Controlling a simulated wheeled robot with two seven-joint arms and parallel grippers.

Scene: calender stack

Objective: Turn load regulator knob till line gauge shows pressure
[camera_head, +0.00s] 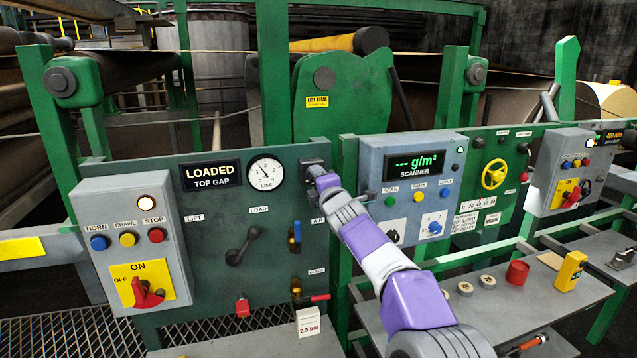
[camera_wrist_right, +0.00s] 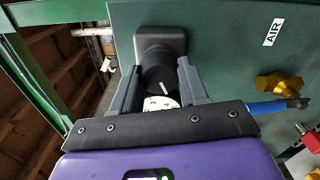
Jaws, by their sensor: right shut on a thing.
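The line gauge (camera_head: 266,172) is a round white dial marked LINE on the dark green panel. Its thin black needle points to the upper left; the exact reading is too small to tell. Right of it, a black regulator body (camera_head: 316,160) is fixed to the panel; it also shows in the right wrist view (camera_wrist_right: 158,42). My right gripper (camera_head: 318,175) is shut on its black knob (camera_wrist_right: 157,74), one finger on each side. A white dial (camera_wrist_right: 160,102) with numbers, 3 and 4 among them, shows between the fingers. My left gripper is not in view.
A LOADED / TOP GAP display (camera_head: 211,174) is left of the gauge. A black lever (camera_head: 243,246) sits below the LOAD label, and a blue-handled valve (camera_head: 294,237) is near the AIR label. A white 2.5 bar card (camera_head: 308,321) stands below. The scanner box (camera_head: 413,178) is to the right.

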